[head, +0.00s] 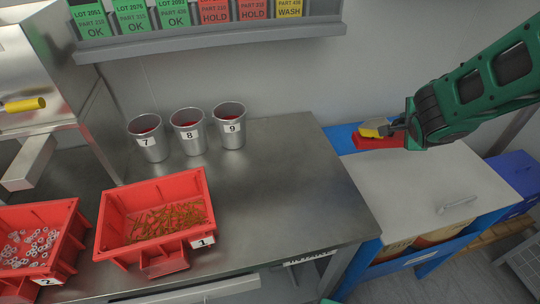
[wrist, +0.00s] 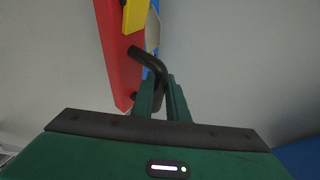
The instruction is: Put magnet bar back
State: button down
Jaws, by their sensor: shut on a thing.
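The magnet bar appears to be the red bar with a bent black handle (wrist: 120,60) in the wrist view. My gripper (wrist: 163,90) is shut on the black handle, with one green finger on each side. In the head view the red bar (head: 378,142) shows at the back of the blue cart, just left of my gripper (head: 400,124). A yellow piece (head: 374,129) overlaps it there, and a yellow part also shows at the top of the wrist view (wrist: 133,15). I cannot tell whether the bar touches the cart.
The blue cart with a grey top (head: 410,185) stands right of the steel bench (head: 290,190). Cups 7, 8 and 9 (head: 188,131) stand on the bench. Red bins 1 (head: 150,200) and 2 (head: 70,215) hold small parts. A label rack (head: 210,38) hangs above. Most of the cart top is clear.

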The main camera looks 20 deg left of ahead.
aim_at(354, 132)
jog(key=s+a+n+y, duration=0.1)
jog(key=a, duration=0.3)
jog(key=s+a+r+n+y, duration=0.1)
jog(key=a, duration=0.4)
jog(key=s+a+r+n+y, duration=0.1)
jog(key=a, duration=0.3)
jog(key=shift+s+a+r, duration=0.1)
jog(key=shift+s+a, duration=0.05)
jog(key=shift+a, duration=0.25)
jog(key=s+a+r+n+g+y, duration=0.2)
jog(key=s+a+r+n+y, duration=0.15)
jog(key=s+a, duration=0.85)
jog(key=s+a+r+n+g+y, duration=0.3)
jog(key=s+a, duration=0.5)
jog(key=a, duration=0.8)
jog(key=shift+n+t, duration=0.5)
jog(key=shift+n, duration=0.15)
jog(key=shift+w+d+f, duration=1.1)
jog(key=shift+w+f, duration=0.45)
jog(key=shift+f, duration=0.25)
jog(key=shift+w+d+f, duration=1.05)
jog(key=shift+w+f, duration=0.5)
jog(key=shift+f, duration=0.2)
jog(key=shift+w+d+f, duration=1.1)
jog(key=shift+w+f, duration=0.45)
jog(key=shift+f, duration=0.25)
jog(key=c, duration=1.7)
grip_release()
jog(key=shift+s+d, duration=0.1)
jog(key=shift+s, duration=0.05)
